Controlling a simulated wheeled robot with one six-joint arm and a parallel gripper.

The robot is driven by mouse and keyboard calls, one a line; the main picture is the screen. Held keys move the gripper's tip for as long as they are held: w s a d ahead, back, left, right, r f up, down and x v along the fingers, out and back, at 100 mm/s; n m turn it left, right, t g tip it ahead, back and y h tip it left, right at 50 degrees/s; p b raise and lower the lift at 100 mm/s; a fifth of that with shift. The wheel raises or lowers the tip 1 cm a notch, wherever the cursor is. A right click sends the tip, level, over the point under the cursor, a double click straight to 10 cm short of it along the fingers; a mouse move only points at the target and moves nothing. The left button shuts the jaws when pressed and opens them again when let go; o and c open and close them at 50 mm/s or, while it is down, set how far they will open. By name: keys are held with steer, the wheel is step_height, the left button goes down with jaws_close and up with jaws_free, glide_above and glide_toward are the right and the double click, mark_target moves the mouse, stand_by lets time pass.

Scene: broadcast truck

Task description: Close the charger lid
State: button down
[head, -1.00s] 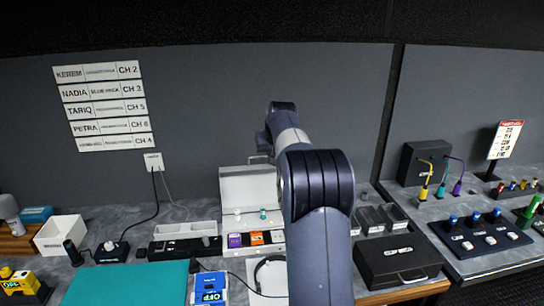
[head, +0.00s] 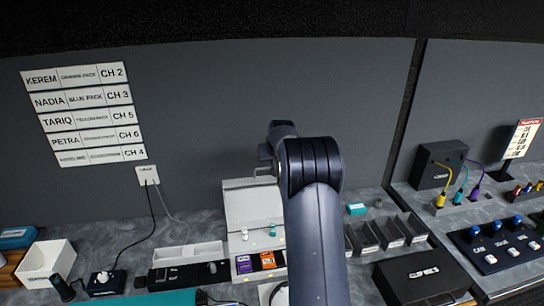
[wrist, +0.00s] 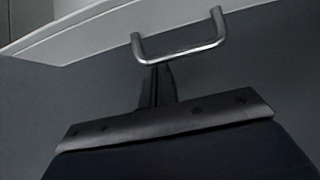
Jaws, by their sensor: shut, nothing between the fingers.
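The charger is a pale box whose lid (head: 252,202) stands open and roughly upright against the grey wall. Its base holds a purple pack (head: 243,264) and an orange pack (head: 267,260). The lid's metal handle (head: 264,171) is at its top edge, partly behind my arm. In the wrist view the pale lid (wrist: 70,28) spans the top and the U-shaped handle (wrist: 180,50) hangs from it. My gripper (wrist: 158,78) is shut and empty, its fingertips close to the handle's left part. I cannot tell whether they touch.
Dark open bins (head: 390,232) and a black case (head: 424,277) stand right of the charger. A white tray (head: 187,257) and a white box (head: 48,262) are to its left. A cable runs up to the wall socket (head: 147,175).

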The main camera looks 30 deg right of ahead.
steer(key=shift+s+a+r, duration=0.1)
steer(key=shift+s, duration=0.3)
steer(key=shift+s+b, duration=0.15)
steer(key=shift+b, duration=0.2)
